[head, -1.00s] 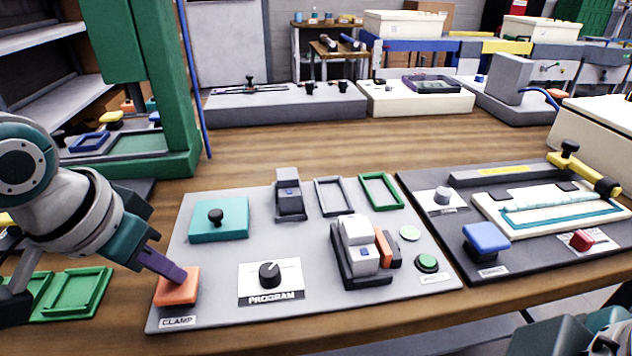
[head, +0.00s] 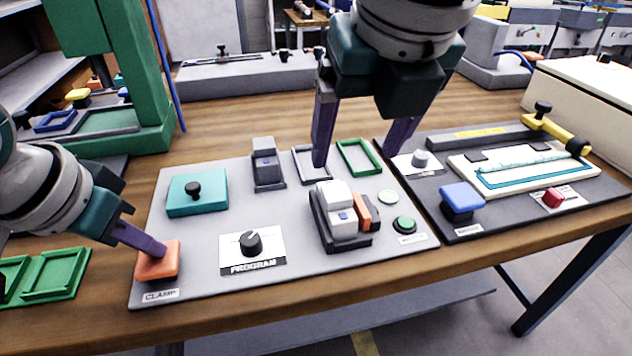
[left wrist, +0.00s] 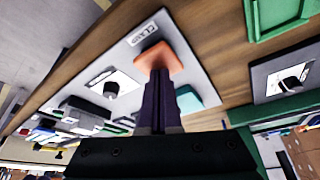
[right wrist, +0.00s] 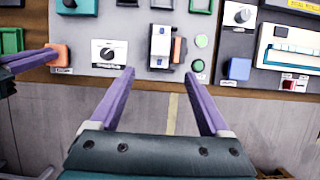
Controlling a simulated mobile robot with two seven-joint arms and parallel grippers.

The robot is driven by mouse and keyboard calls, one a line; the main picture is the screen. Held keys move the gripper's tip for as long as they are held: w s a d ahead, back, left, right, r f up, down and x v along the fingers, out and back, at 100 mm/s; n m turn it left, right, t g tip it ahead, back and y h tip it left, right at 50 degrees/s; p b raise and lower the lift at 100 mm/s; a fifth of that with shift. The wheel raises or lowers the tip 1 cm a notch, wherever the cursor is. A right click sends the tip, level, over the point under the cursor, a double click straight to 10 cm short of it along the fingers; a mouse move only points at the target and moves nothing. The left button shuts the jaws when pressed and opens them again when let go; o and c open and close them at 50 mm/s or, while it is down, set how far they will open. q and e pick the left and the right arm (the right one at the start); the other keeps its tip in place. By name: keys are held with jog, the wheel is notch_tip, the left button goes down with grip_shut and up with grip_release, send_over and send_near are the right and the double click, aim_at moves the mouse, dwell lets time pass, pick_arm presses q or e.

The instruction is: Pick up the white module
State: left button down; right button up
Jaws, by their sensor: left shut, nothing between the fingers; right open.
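The white module (head: 337,197) sits in a dark holder (head: 330,241) on the grey panel, with an orange piece (head: 363,211) at its right side. It also shows in the right wrist view (right wrist: 161,40). My right gripper (head: 360,158) is open and empty, above and behind the module in the head view, its two purple fingers wide apart. My left gripper (head: 160,250) is shut and empty, its fingertips at the orange CLAMP button (head: 157,264). In the left wrist view its fingertips (left wrist: 159,72) reach the button (left wrist: 158,58); whether they press it I cannot tell.
The grey panel (head: 215,285) also carries a teal block (head: 197,193), a PROGRAM knob (head: 250,242), a grey frame (head: 298,166), a green frame (head: 358,157) and a green button (head: 404,223). A dark panel with a blue button (head: 461,199) stands at the right.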

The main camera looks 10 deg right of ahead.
aim_at(338, 195)
jog(key=x, duration=1.1)
jog(key=shift+w+f, duration=0.15)
jog(key=shift+w, duration=0.2)
grip_shut()
dwell(0.3)
